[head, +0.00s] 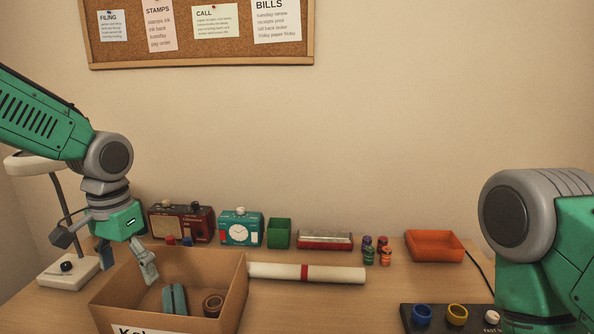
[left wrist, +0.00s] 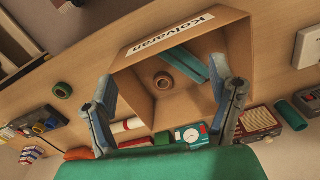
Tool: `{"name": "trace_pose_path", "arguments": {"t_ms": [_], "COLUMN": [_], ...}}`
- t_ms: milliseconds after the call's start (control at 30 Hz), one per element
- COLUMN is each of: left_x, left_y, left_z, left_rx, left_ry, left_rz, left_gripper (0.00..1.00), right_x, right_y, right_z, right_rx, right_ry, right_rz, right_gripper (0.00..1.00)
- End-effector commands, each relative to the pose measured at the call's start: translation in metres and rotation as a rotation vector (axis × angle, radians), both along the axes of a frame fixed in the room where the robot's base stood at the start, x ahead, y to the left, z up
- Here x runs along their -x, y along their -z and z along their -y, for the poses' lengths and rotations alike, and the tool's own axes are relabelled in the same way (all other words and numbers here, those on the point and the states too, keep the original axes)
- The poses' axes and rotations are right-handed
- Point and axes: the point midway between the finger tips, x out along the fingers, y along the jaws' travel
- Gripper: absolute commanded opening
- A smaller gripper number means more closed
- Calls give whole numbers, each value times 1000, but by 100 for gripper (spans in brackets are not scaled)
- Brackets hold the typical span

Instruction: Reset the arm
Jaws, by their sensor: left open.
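My left gripper (head: 127,262) is open and empty, its fingers pointing down at the back left of an open cardboard box (head: 232,290). In the left wrist view its two fingers (left wrist: 170,88) stand wide apart with the box (left wrist: 140,90) beyond them. A teal long object (head: 175,299) and a brown tape roll (head: 213,305) lie inside the box; they also show in the left wrist view as the teal object (left wrist: 187,64) and the roll (left wrist: 163,81). Nothing is between the fingers. Part of my right arm shows at the right; its gripper is out of frame.
A white rolled tube (head: 330,274) with a red band lies right of the box. A lamp (head: 68,272) is at left.

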Motion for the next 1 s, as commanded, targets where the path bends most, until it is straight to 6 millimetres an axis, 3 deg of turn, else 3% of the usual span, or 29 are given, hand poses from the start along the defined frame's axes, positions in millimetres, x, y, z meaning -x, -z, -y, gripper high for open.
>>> {"name": "trace_pose_path", "arguments": {"t_ms": [67, 367, 567, 667, 767, 900, 1000], "left_x": [1, 16, 41, 61, 91, 164, 219], "left_y": [2, 65, 117, 153, 196, 270, 306], "left_z": [-2, 8, 30, 42, 54, 58, 49], "left_rx": [3, 59, 98, 117, 138, 146, 121], "left_ry": [0, -1, -15, -30, -58, -127, -178], "left_rz": [-1, -18, -26, -32, -41, -44, -24], "left_gripper": [77, 77, 77, 77, 77, 77, 77], "right_x": [0, 0, 0, 0, 0, 0, 0], "right_y": [0, 3, 5, 7, 9, 14, 17], "right_z": [0, 0, 0, 0, 0, 0, 0], "right_rx": [0, 0, 0, 0, 0, 0, 0], "right_ry": [1, 0, 0, 0, 0, 1, 1], "right_rz": [-1, 1, 0, 0, 0, 0, 0], "right_gripper": [0, 0, 0, 0, 0, 0, 0]}}
